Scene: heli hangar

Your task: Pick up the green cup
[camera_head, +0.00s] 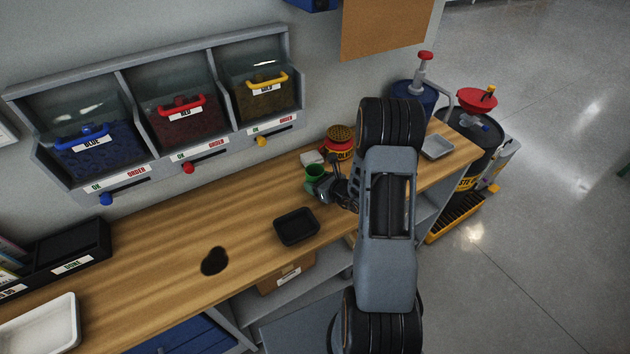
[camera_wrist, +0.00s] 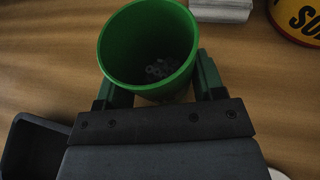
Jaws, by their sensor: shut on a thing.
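The green cup (camera_wrist: 148,48) stands upright in the wrist view, with several small grey pieces (camera_wrist: 165,66) inside it. My gripper (camera_wrist: 157,92) has one finger on each side of the cup's near part and is shut on it. In the head view the green cup (camera_head: 316,172) is at the back of the wooden bench, and my gripper (camera_head: 322,186) reaches it from the right. The cup's lower part is hidden by my gripper, so I cannot tell whether its base touches the bench.
A black tray (camera_head: 296,226) lies in front of the cup. A red and yellow can (camera_head: 340,143) and a white stack (camera_head: 312,157) stand behind it. Blue, red and yellow-handled bins (camera_head: 180,122) hang on the wall.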

